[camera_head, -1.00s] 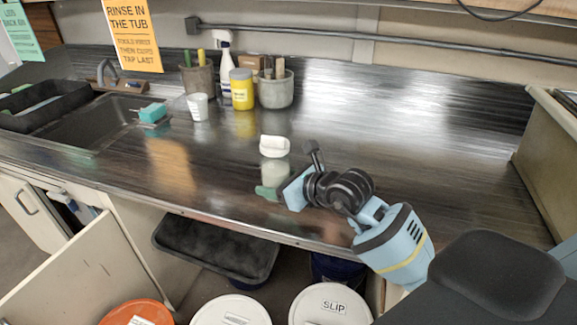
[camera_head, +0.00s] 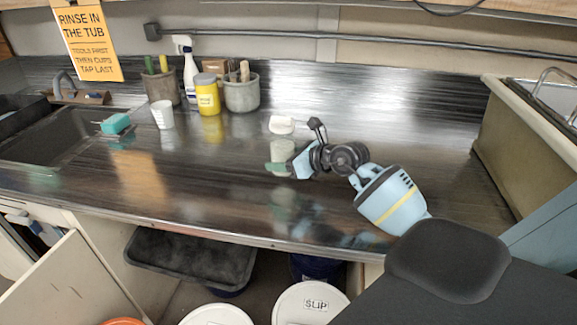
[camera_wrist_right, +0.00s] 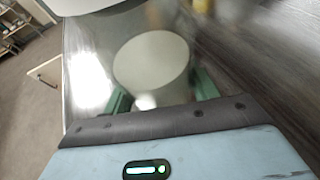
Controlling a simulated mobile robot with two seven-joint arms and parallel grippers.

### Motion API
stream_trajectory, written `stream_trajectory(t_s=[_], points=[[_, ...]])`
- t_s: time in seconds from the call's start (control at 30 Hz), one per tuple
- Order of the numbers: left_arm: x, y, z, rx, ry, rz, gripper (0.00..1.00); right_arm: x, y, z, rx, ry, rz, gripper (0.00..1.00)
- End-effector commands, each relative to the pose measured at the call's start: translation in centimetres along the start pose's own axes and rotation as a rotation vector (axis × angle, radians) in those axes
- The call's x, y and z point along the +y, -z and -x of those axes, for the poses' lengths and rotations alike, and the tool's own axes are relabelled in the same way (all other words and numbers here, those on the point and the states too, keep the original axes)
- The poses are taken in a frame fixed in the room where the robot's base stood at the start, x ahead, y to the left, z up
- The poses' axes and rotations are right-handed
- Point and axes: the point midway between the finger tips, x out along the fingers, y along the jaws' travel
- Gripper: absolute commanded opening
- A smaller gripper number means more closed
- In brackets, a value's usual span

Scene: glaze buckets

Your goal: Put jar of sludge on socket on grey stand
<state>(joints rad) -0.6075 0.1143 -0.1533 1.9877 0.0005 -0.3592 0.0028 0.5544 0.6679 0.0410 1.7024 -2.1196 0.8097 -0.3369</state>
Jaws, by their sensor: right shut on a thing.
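A jar with a white lid (camera_head: 281,124) and a pale, see-through-looking body (camera_head: 282,151) is held upright over the dark counter, and I take it for the jar of sludge. My right gripper (camera_head: 278,167) is shut on its body with pale green fingers. In the right wrist view the jar shows as a pale round disc (camera_wrist_right: 152,60) between the green fingers. I cannot read a label on it. I cannot make out a grey stand or socket in these views. My left gripper is not in view.
A yellow jar (camera_head: 208,98), a white cup (camera_head: 163,114), a spray bottle (camera_head: 190,72) and two grey pots of tools stand at the back left. A sink (camera_head: 45,135) lies far left. A beige-walled bin (camera_head: 500,150) stands right. The counter's middle is clear.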

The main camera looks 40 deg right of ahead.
Motion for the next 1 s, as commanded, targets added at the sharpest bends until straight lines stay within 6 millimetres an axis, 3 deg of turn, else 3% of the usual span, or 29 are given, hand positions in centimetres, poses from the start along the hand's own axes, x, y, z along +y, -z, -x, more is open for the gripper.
stream_trajectory(t_s=[0.43,0.7,1.0], points=[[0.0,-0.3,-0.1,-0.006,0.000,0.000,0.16,-2.7,0.1,0.1,-0.003,0.003,-0.001,0.21],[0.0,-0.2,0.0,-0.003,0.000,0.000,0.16,-2.7,3.1,-1.1,-0.005,0.001,-0.001,0.21],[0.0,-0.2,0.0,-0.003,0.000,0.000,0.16,-2.7,3.3,-1.2,-0.005,0.001,0.002,0.21]])
